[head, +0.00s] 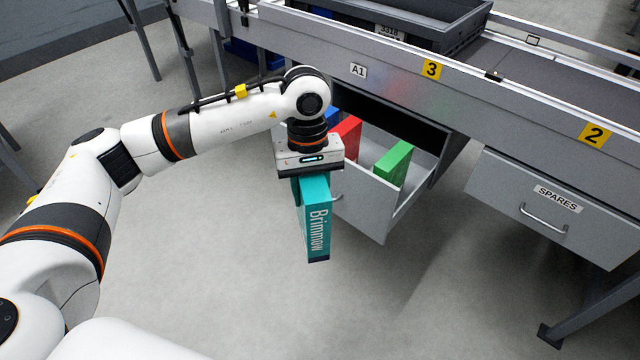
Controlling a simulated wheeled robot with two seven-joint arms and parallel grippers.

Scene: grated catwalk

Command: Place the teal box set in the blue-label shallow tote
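The teal box set (316,222), marked "Brimmow", hangs upright below my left gripper (311,180). The gripper is shut on its top end, and its fingers are mostly hidden behind the box. The box is in the air in front of the open drawer, above the floor. A dark grey tote (476,22) stands on the conveyor at the top, with a white label reading about "3318" on its front. No blue label is visible on it. My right gripper is not in view.
The open drawer (408,205) under A1 holds a red box (347,133), a green box (393,163) and a partly hidden blue item (332,116). A shut SPARES drawer (552,207) is at right. The conveyor rail (480,88) runs between drawers and tote. Front floor is clear.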

